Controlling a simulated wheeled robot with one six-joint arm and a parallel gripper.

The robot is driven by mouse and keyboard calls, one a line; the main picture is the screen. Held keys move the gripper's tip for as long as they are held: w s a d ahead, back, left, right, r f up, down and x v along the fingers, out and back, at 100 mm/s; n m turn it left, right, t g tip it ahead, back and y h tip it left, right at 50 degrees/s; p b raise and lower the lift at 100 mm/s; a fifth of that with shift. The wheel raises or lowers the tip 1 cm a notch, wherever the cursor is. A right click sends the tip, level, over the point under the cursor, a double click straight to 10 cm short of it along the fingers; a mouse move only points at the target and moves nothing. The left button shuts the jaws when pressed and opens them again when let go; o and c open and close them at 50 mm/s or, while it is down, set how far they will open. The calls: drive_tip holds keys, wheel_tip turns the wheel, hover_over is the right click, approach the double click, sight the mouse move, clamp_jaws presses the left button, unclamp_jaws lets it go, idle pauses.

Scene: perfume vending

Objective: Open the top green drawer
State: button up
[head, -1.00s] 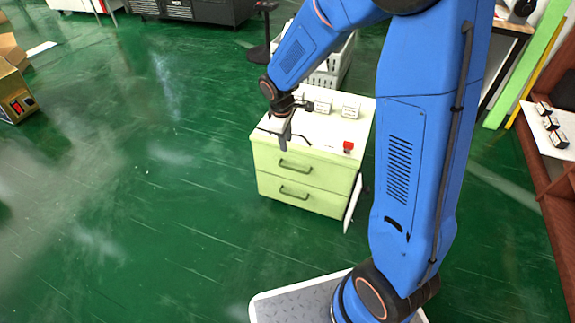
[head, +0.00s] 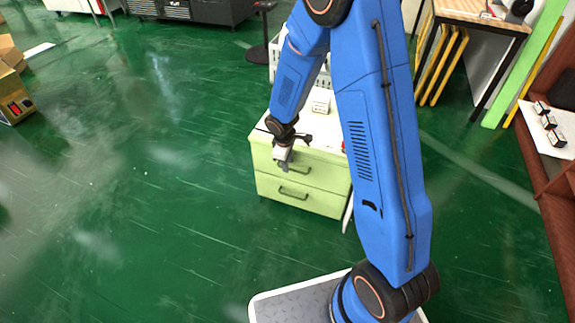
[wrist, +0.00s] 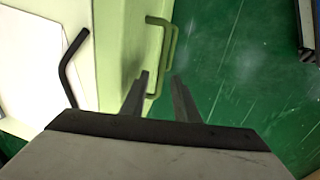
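The pale green cabinet has a white top (head: 264,127) and two shut drawers. The top green drawer (head: 325,172) has a dark handle (head: 300,170), partly hidden behind my gripper (head: 284,162). In the wrist view, the top drawer front (wrist: 135,40) is at upper left and its olive handle (wrist: 167,55) stands out from it. My gripper (wrist: 160,76) is open there, its two fingers apart. The handle's near end appears in the gap between the fingers; I cannot tell whether they touch it.
The lower drawer (head: 322,202) has its own handle (head: 293,194). A small white box (head: 321,103) stands on the cabinet top, and a white basket (head: 285,72) is behind the cabinet. Green floor (head: 170,230) is open in front and to the left. A wooden-topped table stands at upper right.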

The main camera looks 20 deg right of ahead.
drive_tip(key=shift+w+f, duration=0.1)
drive_tip(key=shift+f, duration=0.7)
clamp_jaws()
